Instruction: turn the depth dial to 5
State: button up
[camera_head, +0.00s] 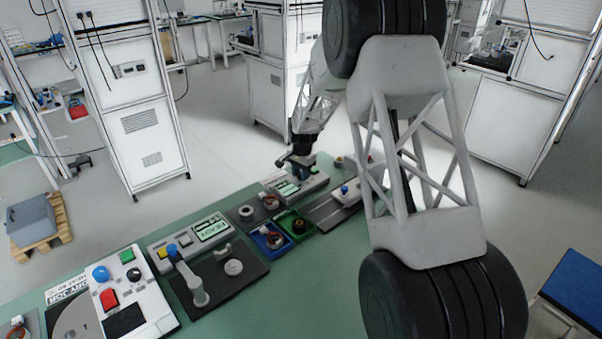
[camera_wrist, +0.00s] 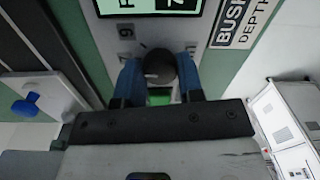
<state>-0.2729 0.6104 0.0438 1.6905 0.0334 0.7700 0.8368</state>
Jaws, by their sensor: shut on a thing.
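The depth dial (camera_wrist: 158,65) is a dark round knob on the grey panel of the bush depth station (camera_wrist: 95,30). In the wrist view my gripper (camera_wrist: 160,72) has its two blue fingers on either side of the knob, shut on it. A "9" mark shows up and left of the knob; other marks near the fingers are partly covered. I cannot make out where the dial points. A lit display (camera_wrist: 150,5) is cut off at the top edge. In the head view my gripper (camera_head: 296,160) is over the far station (camera_head: 312,184), and the dial is hidden.
A green patch (camera_wrist: 160,97) lies just below the dial between my fingers. A blue knob (camera_wrist: 27,105) stands at the left. In the head view, blue (camera_head: 258,240) and green (camera_head: 305,232) bins and other stations line the green bench (camera_head: 270,305).

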jog(key=shift+n, duration=0.4)
jog(key=n, duration=0.3)
jog(key=shift+n, duration=2.5)
jog(key=o, duration=0.9)
jog(key=shift+r, duration=0.15)
jog(key=shift+d+r, duration=0.15)
jog(key=shift+r, duration=3.6)
